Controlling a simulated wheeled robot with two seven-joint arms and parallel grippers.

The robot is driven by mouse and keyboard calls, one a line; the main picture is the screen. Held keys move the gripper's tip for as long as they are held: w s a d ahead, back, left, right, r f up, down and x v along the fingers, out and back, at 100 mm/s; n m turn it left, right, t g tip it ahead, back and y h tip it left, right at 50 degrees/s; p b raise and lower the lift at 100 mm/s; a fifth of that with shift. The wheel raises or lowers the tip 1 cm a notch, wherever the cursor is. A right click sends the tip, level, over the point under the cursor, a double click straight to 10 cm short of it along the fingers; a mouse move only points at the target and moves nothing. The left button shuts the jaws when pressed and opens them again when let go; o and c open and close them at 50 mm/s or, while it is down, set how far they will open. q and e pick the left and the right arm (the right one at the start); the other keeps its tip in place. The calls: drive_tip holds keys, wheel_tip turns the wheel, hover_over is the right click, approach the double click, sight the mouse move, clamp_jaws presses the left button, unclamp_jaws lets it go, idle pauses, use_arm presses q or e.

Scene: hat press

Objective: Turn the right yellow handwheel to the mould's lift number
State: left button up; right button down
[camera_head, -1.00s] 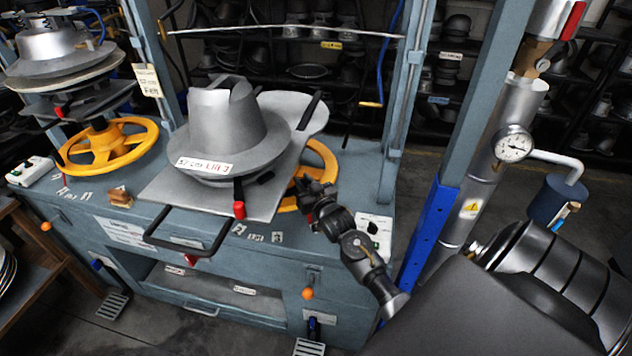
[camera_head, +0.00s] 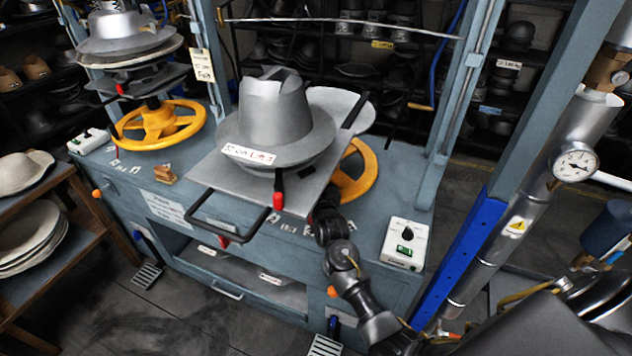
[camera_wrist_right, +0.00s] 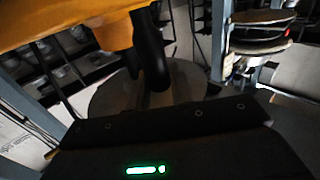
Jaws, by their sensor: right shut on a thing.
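The right yellow handwheel (camera_head: 356,172) lies flat on the press bench, partly hidden under the mould's plate (camera_head: 218,170). The grey hat mould (camera_head: 275,112) sits on that plate, with a white label (camera_head: 248,154) that appears to read 57 cm LIFT 3. My right gripper (camera_head: 326,200) is at the front left of the wheel, its fingertips mostly hidden by the plate. In the right wrist view the yellow rim (camera_wrist_right: 60,22) fills the top, and the gripper's dark fingers (camera_wrist_right: 148,50) are against it, shut on it. My left gripper is not in view.
A second yellow handwheel (camera_head: 158,125) is at the left station. A white control box (camera_head: 404,244) stands right of my wrist. A black loop handle (camera_head: 232,232) and a red-tipped lever (camera_head: 278,195) stick out near my gripper. A blue post (camera_head: 460,262) rises at right.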

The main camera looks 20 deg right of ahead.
drive_tip(key=shift+a, duration=0.1)
drive_tip(key=c, duration=1.3)
unclamp_jaws()
drive_tip(key=shift+s+a+b, duration=0.3)
drive_tip(key=shift+s+b, duration=0.1)
drive_tip(key=shift+s, duration=1.35)
drive_tip(key=shift+s+a+b, duration=0.35)
drive_tip(key=shift+s+b, duration=0.05)
drive_tip(key=shift+s, duration=1.4)
drive_tip(key=shift+s+a+b, duration=0.3)
drive_tip(key=shift+s+b, duration=0.1)
drive_tip(key=shift+s, duration=1.35)
